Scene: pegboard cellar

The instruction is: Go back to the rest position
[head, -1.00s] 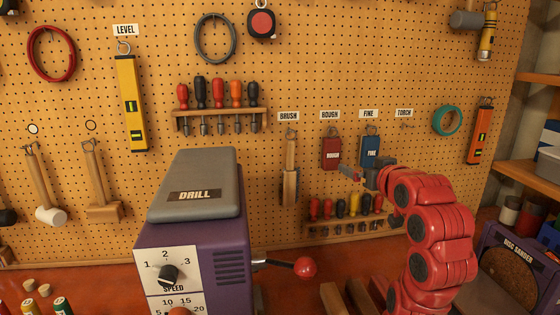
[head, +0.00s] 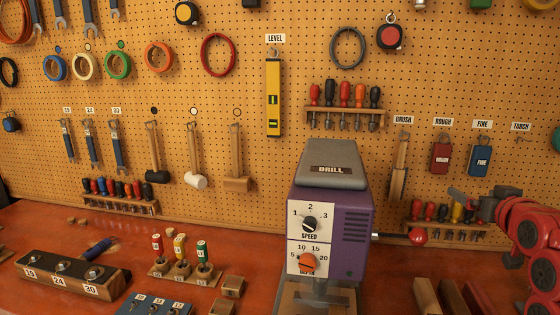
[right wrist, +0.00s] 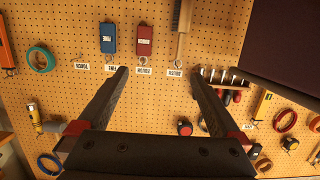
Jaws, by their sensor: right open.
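My right gripper (head: 465,196) is at the right of the head view, on a red arm that comes in from the right edge. It is in front of the pegboard (head: 240,85), below the blue FINE block (head: 480,161). In the right wrist view its two dark fingers (right wrist: 160,88) are spread wide with nothing between them. That view is upside down relative to the head view, and the fingers point at the pegboard around the label row. My left gripper is not in view.
The purple drill (head: 330,220) stands on the red bench (head: 120,235), its red-knobbed lever (head: 418,236) sticking out toward my right arm. A rack of small screwdrivers (head: 450,230) is close to the right gripper. Sockets and bits stand in holders on the left.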

